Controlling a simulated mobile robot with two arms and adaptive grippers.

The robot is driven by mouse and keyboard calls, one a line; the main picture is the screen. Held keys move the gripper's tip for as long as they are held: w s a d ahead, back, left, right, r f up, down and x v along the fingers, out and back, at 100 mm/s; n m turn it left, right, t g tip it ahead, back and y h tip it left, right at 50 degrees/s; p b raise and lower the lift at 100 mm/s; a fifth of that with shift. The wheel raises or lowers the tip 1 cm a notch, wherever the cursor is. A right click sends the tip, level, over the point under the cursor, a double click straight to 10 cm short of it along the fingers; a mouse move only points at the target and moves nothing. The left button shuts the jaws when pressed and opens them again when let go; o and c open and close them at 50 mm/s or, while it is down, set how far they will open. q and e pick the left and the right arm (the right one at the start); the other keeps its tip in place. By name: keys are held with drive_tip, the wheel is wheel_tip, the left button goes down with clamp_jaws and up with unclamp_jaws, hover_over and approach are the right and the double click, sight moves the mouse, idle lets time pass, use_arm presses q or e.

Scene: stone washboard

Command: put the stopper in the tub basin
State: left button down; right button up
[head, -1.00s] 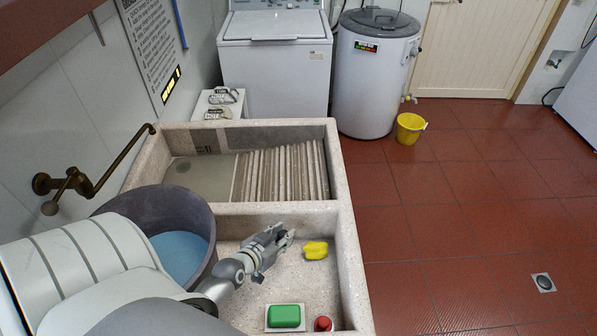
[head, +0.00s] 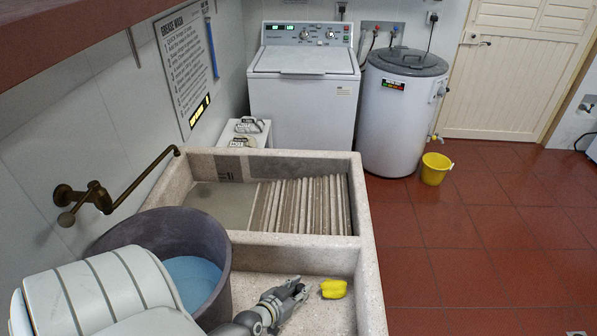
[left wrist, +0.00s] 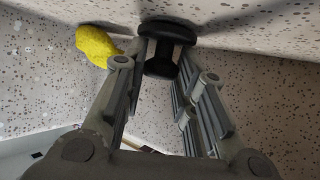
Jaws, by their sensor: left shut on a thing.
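The black stopper (left wrist: 165,45) shows in the left wrist view between the fingers of my left gripper (left wrist: 163,62). The gripper is shut on it. In the head view my left gripper (head: 297,290) is low over the near compartment of the stone sink, and the stopper cannot be made out there. The far compartment is a basin (head: 222,203) with a smooth grey floor at left and a ribbed washboard (head: 302,207) at right. Its drain is not visible now. My right gripper is not in view.
A grey bucket (head: 218,247) of blue water stands left of my gripper. A yellow lump (head: 333,289) lies just right of it. A stone wall (head: 290,246) divides the compartments. A brass tap (head: 100,197) reaches out at the left. Red tiled floor lies open at right.

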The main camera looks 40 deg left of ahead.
use_arm(q)
drive_tip(key=shift+f, duration=0.15)
drive_tip(key=c, duration=1.2)
unclamp_jaws()
drive_tip(key=shift+o, duration=0.2)
drive_tip(key=shift+r, duration=0.25)
drive_tip(key=v, duration=1.2)
drive_tip(key=shift+d, duration=0.1)
